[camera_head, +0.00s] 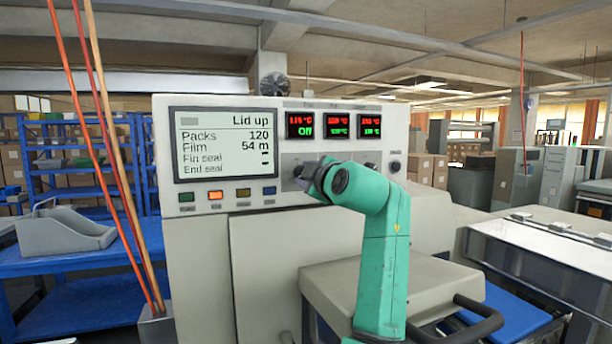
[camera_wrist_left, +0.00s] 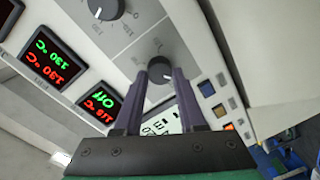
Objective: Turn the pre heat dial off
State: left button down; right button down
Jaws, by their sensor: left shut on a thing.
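The control panel (camera_head: 235,150) faces me, with a text screen and three temperature readouts. The left readout (camera_head: 305,125) has a red value near 115 °C over a green "Off"; the other two show green temperatures. My left gripper (camera_head: 304,173) is at the leftmost dial, below the "Off" readout. In the left wrist view its fingers (camera_wrist_left: 160,75) are closed around that round grey dial (camera_wrist_left: 160,68), which has a white mark. The dial names are too small to read. My right gripper is not in view.
A second dial (camera_wrist_left: 103,9) is close beside the gripped one in the left wrist view. A dark knob (camera_head: 395,166) sits at the panel's right. Coloured buttons (camera_head: 215,195) line the panel below the screen. A blue table (camera_head: 80,255) is at left.

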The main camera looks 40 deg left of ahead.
pick_arm(q)
jog(key=shift+r, duration=0.2)
jog(key=shift+c, duration=2.4)
grip_release()
jog(key=b+v, duration=0.5)
jog(key=v, duration=0.9)
jog(key=shift+f, duration=0.25)
